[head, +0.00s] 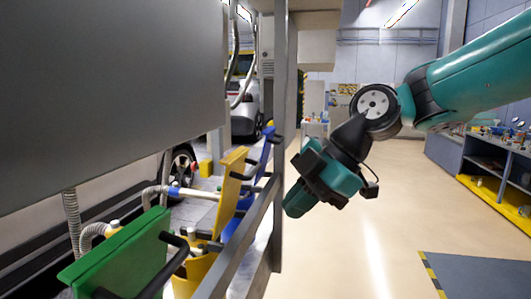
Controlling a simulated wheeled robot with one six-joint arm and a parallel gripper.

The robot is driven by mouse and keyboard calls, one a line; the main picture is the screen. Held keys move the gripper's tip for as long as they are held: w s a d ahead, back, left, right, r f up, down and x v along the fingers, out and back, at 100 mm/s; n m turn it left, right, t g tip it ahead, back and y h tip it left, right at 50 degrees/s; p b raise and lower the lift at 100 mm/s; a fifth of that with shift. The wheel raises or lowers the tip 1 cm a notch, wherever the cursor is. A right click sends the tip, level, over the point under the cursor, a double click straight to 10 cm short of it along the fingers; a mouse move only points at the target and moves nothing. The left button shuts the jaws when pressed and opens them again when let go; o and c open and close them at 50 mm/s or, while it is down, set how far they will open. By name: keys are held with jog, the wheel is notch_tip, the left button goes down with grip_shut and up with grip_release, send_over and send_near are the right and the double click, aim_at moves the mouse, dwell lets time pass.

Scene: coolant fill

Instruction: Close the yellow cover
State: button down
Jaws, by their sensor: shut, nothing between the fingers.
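The yellow cover (230,193) stands raised and open, tilted, behind the grey metal frame at the left centre. A yellow container (196,272) shows below and in front of it, partly hidden by the green cover and a frame rail. My gripper (298,200) is shut and empty. It hangs to the right of the yellow cover and of the upright post, pointing down and left, apart from the cover in the picture. Its fingertips are small and hard to make out.
A raised green cover (118,256) with a black handle is nearer, and a raised blue cover (263,150) is farther. The grey post (280,120) and slanting rail (243,245) stand between them and my gripper. Open floor (345,255) lies to the right.

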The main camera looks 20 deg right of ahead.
jog(key=w+d+r+n+t+y+p, duration=0.1)
jog(key=w+d+r+n+t+p, duration=0.1)
jog(key=w+d+r+n, duration=0.65)
jog(key=a+r+p+x, duration=0.1)
jog(key=p+x, duration=0.5)
jog(key=x, duration=0.5)
jog(key=shift+w+a+f+n+t+p, duration=0.2)
jog(key=shift+n+t+p, duration=0.1)
jog(key=shift+n, duration=0.15)
